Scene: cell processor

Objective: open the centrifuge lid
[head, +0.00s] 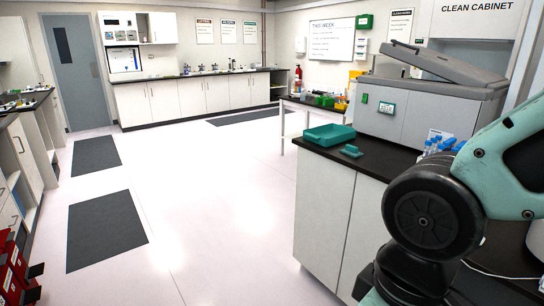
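A grey box-shaped machine, which looks like the centrifuge (405,129), stands on the dark counter at the right, with a small display and a green button on its front. Its grey lid (440,64) is tilted up, with its left end raised clear of the body and its right end low against it. The inside of the machine is hidden from this angle. My arm crosses the right side of the picture, in front of the counter. My gripper is out of view.
A teal tray (329,134) and a small teal piece (351,151) lie on the counter's left end. Blue-capped tubes (440,143) stand in front of the machine, close to my arm in the picture. The pale floor (215,195) to the left is open, with dark mats.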

